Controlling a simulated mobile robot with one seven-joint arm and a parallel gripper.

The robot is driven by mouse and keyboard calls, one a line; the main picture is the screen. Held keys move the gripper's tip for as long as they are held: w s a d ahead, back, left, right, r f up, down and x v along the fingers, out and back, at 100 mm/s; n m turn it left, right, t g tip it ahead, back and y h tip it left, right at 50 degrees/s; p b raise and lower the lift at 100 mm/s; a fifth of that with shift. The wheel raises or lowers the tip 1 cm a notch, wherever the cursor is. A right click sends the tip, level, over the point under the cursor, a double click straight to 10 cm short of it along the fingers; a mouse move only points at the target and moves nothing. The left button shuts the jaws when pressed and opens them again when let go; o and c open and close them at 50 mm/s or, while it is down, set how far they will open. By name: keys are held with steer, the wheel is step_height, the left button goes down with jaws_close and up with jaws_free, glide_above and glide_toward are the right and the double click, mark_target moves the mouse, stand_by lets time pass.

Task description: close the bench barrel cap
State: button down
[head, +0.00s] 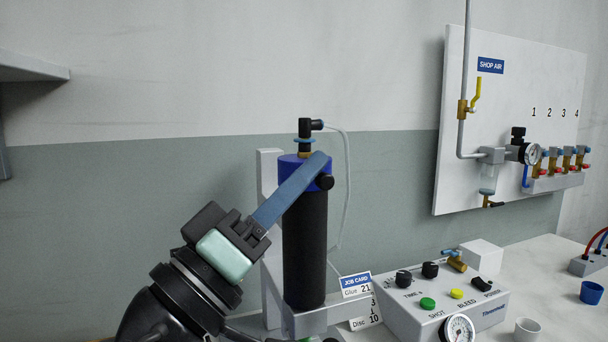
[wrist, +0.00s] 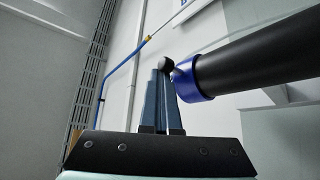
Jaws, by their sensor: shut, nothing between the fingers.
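The black bench barrel (head: 305,250) stands upright in a light grey bracket. Its blue cap (head: 290,168) sits at the top, and a black knob (head: 326,182) shows at the cap's right side. In the wrist view the barrel (wrist: 260,52) comes in from the right, with the blue cap (wrist: 186,80) at its left end and the black knob (wrist: 167,63) beside the cap. My gripper (head: 318,163) is shut and empty. Its blue fingers cross in front of the cap, tips near the knob; whether they touch is unclear. The fingertips also show in the wrist view (wrist: 160,76).
A black elbow fitting (head: 306,130) with a thin white hose rises above the cap. A grey control box (head: 440,300) with knobs and a gauge stands at right. A job card (head: 356,284) is by the bracket. A shop air panel (head: 500,110) hangs behind; small cups stand on the bench.

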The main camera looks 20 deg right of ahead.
steer(key=shift+d+f, duration=0.15)
steer(key=shift+f, duration=0.1)
